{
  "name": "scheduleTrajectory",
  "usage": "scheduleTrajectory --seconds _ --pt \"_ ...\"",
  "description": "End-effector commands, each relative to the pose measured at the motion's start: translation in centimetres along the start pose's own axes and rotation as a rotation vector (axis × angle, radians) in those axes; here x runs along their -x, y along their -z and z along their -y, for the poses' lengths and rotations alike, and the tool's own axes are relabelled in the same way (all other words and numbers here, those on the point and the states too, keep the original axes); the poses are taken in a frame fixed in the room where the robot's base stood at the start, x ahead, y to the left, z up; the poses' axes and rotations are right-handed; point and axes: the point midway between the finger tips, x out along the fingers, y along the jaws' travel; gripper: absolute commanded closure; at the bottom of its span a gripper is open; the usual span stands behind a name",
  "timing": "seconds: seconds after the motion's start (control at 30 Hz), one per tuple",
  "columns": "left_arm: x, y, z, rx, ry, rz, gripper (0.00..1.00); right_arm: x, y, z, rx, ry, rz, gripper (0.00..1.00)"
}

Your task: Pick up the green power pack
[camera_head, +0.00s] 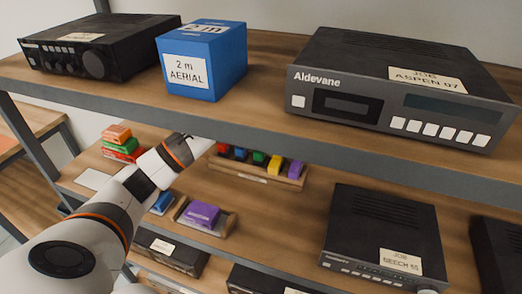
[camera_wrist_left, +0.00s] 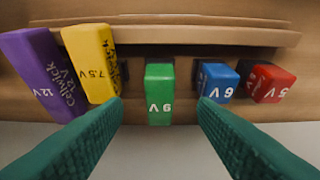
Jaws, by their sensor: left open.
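The green power pack (camera_head: 259,157) stands in a wooden rack (camera_head: 262,178) on the middle shelf, between a blue pack (camera_head: 240,154) and a yellow pack (camera_head: 274,164) in the head view. In the left wrist view the green pack (camera_wrist_left: 159,93) is in the centre, its label upside down. My left gripper (camera_wrist_left: 160,104) is open, its two teal fingers spread to either side of the green pack, with gaps showing and no visible contact. In the head view the fingers are hidden. My right gripper is not in view.
A purple pack (camera_wrist_left: 45,72) and a red pack (camera_wrist_left: 270,83) share the rack. The upper shelf's metal edge (camera_head: 250,150) runs above it. A purple block (camera_head: 201,213) lies in a tray, and stacked coloured blocks (camera_head: 118,143) stand left. Dark hi-fi units (camera_head: 385,232) stand right.

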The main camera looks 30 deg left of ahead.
Motion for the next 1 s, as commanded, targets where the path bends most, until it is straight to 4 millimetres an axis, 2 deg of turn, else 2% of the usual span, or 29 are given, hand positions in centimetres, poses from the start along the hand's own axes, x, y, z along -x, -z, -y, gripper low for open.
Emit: scheduleTrajectory --seconds 0.2,0.3,0.57,0.83,1.0 --pt "-3.2 -0.1 -0.1 0.002 0.000 0.006 0.47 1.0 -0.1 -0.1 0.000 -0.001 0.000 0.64" --pt "-4.1 -0.1 0.0 0.000 0.000 0.004 0.47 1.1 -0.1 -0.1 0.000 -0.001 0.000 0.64" --pt "-4.5 -0.1 0.0 0.000 0.001 0.001 0.47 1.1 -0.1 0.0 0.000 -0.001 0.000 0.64" --pt "-4.4 -0.1 0.0 0.000 0.000 0.002 0.91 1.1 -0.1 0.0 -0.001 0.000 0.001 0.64" --pt "-4.4 -0.1 0.0 0.000 0.000 0.001 0.93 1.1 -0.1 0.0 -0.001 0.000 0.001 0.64"
